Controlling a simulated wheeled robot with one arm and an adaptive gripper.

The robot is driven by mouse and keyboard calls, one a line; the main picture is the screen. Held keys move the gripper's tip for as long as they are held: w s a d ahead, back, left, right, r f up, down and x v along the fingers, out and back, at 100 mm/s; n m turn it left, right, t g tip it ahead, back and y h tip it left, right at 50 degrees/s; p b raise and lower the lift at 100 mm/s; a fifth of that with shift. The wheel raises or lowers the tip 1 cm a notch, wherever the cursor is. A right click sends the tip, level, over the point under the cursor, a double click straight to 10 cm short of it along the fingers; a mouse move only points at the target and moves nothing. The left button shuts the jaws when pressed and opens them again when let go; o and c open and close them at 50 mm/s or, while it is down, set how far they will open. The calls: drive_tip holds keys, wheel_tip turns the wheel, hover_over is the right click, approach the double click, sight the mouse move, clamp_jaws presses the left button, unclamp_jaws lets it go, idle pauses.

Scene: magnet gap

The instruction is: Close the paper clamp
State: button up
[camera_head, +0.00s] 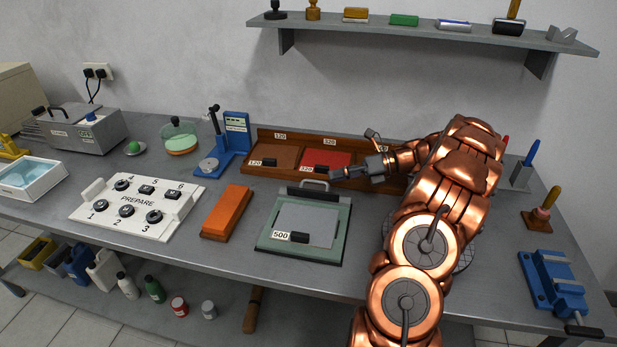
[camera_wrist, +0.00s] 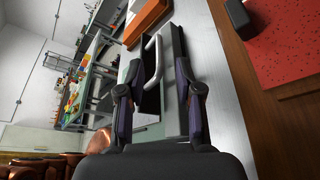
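The paper clamp is a dark bar (camera_head: 313,194) with a pale loop handle (camera_head: 316,184), along the back edge of a green board (camera_head: 270,238). A grey sheet (camera_head: 305,227) lies on the board. I cannot tell for certain how far the clamp is raised.
Red and brown abrasive sheets (camera_head: 273,156) lie in a wooden tray (camera_head: 262,173) behind the board. An orange block (camera_head: 226,211) lies left of it. A white PREPARE panel (camera_head: 137,228) stands farther left. A blue vise (camera_head: 555,283) is at right. A shelf (camera_head: 420,30) hangs above.

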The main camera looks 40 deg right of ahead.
sight(313, 182)
drive_tip(key=shift+p+x, duration=0.45)
drive_tip(key=shift+x, duration=3.15)
drive_tip(key=shift+c, duration=0.3)
drive_tip(key=shift+s, duration=0.1)
clamp_jaws()
